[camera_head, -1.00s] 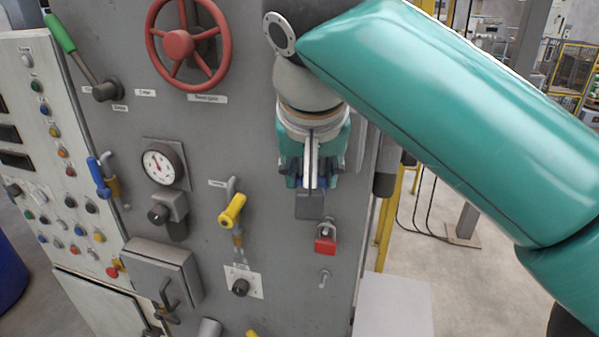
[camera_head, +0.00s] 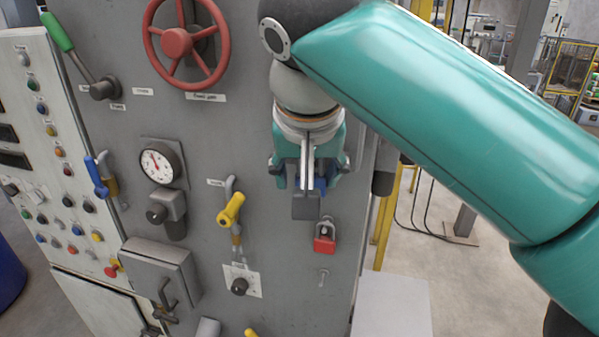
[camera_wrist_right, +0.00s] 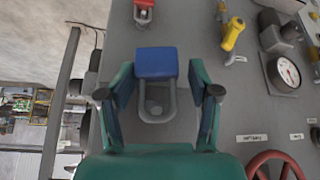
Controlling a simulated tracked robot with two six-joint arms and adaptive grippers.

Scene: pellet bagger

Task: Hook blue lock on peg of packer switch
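The blue lock (camera_wrist_right: 155,63) has a grey shackle, which lies around a round grey peg (camera_wrist_right: 155,106) on the panel in the right wrist view. Its body hangs toward the red lock. In the head view only a little blue of the lock (camera_head: 320,187) shows behind my gripper parts. My right gripper (camera_wrist_right: 161,78) is open, with one finger on each side of the lock and a visible gap to its body. It also shows in the head view (camera_head: 308,178), facing the panel. Whether the shackle rests fully on the peg is hard to tell. My left gripper is not in view.
A red lock (camera_head: 324,244) hangs just below, with a bare peg (camera_head: 323,273) under it. A yellow-handled lever (camera_head: 231,210), a gauge (camera_head: 159,163) and a red handwheel (camera_head: 178,43) are on the grey panel to the left. Open floor lies right of the panel.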

